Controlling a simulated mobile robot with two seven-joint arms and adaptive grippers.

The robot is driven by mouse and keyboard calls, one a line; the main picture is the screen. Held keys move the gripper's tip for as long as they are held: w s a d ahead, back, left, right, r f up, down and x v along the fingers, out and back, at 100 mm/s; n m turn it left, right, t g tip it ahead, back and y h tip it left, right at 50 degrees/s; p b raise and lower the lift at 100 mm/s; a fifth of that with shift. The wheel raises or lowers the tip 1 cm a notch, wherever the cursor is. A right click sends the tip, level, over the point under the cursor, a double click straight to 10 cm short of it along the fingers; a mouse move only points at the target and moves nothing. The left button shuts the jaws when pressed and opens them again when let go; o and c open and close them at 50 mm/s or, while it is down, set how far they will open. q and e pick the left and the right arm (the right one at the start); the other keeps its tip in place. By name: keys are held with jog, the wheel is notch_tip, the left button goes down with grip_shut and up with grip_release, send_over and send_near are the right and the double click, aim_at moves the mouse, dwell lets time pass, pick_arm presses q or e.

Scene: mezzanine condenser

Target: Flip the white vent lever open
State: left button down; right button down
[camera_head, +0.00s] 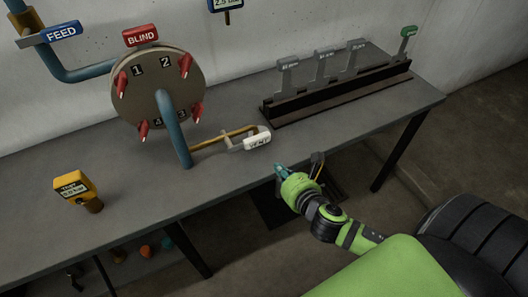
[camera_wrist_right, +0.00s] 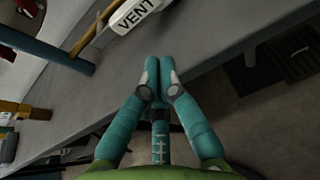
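The white vent lever (camera_head: 257,140) is a white tag-like handle at the end of a thin brass pipe, near the front edge of the bench. In the right wrist view the lever (camera_wrist_right: 135,14) is at the top, with "VENT" readable on it. My right gripper (camera_head: 281,169) is just in front of the bench edge, below and to the right of the lever, apart from it. In the wrist view the teal fingertips (camera_wrist_right: 159,64) are together with nothing visible between them. My left gripper is not in view.
A round plate (camera_head: 158,90) with red clamps and a blue pipe (camera_head: 173,128) stand left of the lever. A dark rack (camera_head: 338,92) with grey tags and one green tag is behind right. A yellow gauge (camera_head: 76,188) stands at left. The bench front (camera_head: 130,205) is mostly clear.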

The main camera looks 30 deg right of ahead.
aim_at(264, 159)
jog(key=shift+w+a+n, duration=0.1)
jog(key=shift+n, duration=0.6)
jog(key=shift+w, duration=0.1)
jog(key=x, duration=1)
jog(key=shift+p, duration=0.3)
jog(key=shift+r, duration=0.1)
